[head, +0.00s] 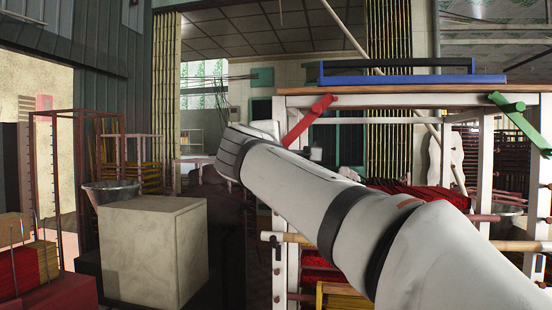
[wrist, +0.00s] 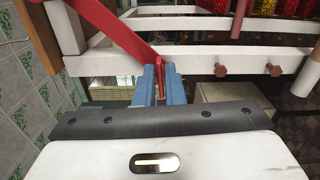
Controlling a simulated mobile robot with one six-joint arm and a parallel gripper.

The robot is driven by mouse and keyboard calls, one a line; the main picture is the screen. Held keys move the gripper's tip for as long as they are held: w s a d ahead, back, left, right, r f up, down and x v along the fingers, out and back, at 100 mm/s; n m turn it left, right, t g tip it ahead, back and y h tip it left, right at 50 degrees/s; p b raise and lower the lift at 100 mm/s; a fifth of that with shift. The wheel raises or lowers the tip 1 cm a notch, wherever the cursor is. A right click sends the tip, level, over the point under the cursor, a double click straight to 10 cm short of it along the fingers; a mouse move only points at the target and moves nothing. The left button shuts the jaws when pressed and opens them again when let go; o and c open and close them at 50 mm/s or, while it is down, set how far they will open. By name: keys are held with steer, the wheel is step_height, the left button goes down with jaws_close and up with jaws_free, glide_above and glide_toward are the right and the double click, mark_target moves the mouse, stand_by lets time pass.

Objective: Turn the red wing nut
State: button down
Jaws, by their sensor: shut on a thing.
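The red wing nut (head: 308,121) is a slanted red bar on the front of the white frame (head: 440,100), near its upper left corner. Its lower end is hidden behind my arm in the head view. In the wrist view the red wing nut (wrist: 120,35) runs down from the upper left to my gripper (wrist: 161,84). The two blue fingers are shut on its lower end, one on each side. In the head view my gripper's fingers are hidden behind my wrist.
A blue tray (head: 400,79) lies on top of the frame. A green bar (head: 519,122) hangs at the frame's right. A pale block (head: 150,250) and a metal bowl (head: 111,192) stand at the left. A white beam (wrist: 200,63) crosses close behind the fingers.

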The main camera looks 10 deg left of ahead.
stand_by(0.5)
steer(key=c, duration=1.5)
jaws_free()
steer(key=s+b, duration=0.1)
steer(key=s, duration=0.6)
steer(key=shift+s, duration=0.4)
steer(key=shift+d, duration=0.1)
